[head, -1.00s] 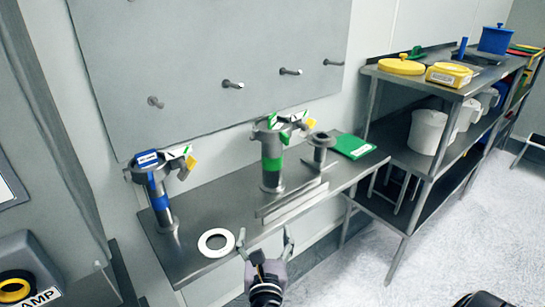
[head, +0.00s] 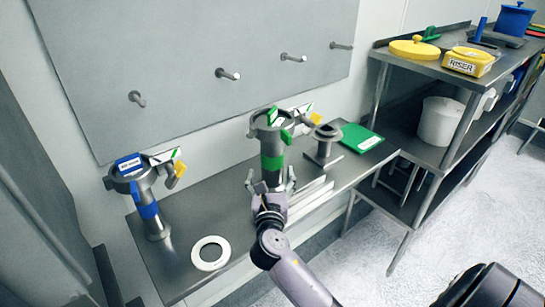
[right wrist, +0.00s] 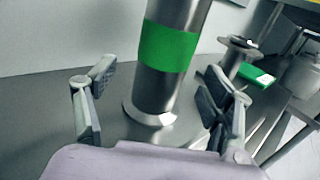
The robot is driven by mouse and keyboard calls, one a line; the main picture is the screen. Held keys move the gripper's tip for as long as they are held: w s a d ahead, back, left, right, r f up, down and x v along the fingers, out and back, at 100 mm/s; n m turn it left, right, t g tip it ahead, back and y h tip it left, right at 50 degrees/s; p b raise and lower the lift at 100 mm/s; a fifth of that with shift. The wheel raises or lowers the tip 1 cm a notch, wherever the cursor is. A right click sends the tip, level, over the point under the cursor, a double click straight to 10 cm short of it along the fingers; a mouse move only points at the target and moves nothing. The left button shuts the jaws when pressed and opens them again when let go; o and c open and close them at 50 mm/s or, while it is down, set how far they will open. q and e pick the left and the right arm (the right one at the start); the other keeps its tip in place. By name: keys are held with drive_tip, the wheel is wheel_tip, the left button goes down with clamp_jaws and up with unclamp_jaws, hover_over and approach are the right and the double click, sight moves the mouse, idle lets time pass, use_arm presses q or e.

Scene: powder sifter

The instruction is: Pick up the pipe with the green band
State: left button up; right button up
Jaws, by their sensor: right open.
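The pipe with the green band (head: 272,160) stands upright on the steel table, with a clamp and tags at its top. In the right wrist view the green-banded pipe (right wrist: 168,50) rises between and just beyond the fingers, its flanged foot on the table. My right gripper (head: 270,186) is open at the pipe's lower part; it also shows in the right wrist view (right wrist: 160,95) with a finger on each side and gaps to the pipe. My left gripper is not in view.
A blue-banded pipe (head: 149,205) and a white ring (head: 211,253) are at the left of the table (head: 205,195). A short grey spool (head: 323,145) and green board (head: 358,137) stand right. Metal bars (head: 310,196) lie in front. A shelf (head: 425,150) is farther right.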

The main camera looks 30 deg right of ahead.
drive_tip(key=shift+x, duration=1)
drive_tip(key=x, duration=0.3)
drive_tip(key=shift+d+p, duration=0.35)
drive_tip(key=shift+d, duration=0.05)
drive_tip(key=shift+w+d, duration=0.1)
drive_tip(key=shift+w, duration=0.2)
drive_tip(key=shift+c, duration=0.7)
clamp_jaws()
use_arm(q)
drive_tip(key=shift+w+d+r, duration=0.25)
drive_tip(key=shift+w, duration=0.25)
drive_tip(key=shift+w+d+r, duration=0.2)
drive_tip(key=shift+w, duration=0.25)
use_arm(e)
drive_tip(key=shift+r, duration=0.15)
